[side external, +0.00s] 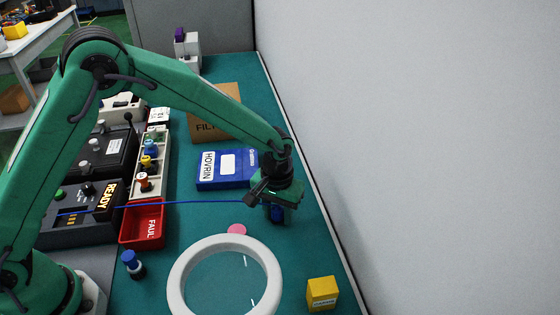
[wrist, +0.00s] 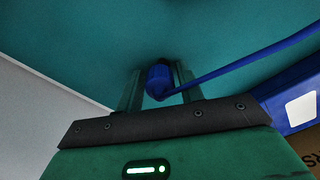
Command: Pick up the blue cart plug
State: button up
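The blue cart plug (wrist: 160,80) is between the two fingers of my gripper (wrist: 158,86) in the wrist view, with a blue cable (wrist: 245,65) running from it to the upper right. The fingers flank it closely; I cannot tell whether both press on it. In the side view my gripper (side external: 277,215) points down over the teal mat at the right, and a bit of the blue plug shows at its tips. The cable crosses left toward the READY console (side external: 85,214). Plug contact with the mat is unclear.
A blue HOVRIN box (side external: 226,170) lies left of my gripper, with a cardboard box (side external: 225,100) behind it. A red FAULT bin (side external: 142,223), blue-topped peg (side external: 132,264), white ring lamp (side external: 175,280) and yellow block (side external: 322,294) stand nearer. A grey wall (side external: 420,130) bounds the right.

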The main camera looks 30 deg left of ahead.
jog(key=c, duration=0.6)
jog(key=shift+c, duration=0.2)
jog(key=shift+r, duration=0.1)
jog(key=shift+r, duration=0.45)
notch_tip(320, 180, up, 3)
jog(key=shift+r, duration=0.15)
jog(key=s+d+r, duration=0.6)
jog(key=s, duration=0.3)
jog(key=shift+s+d+r, duration=0.3)
jog(key=shift+s, duration=0.05)
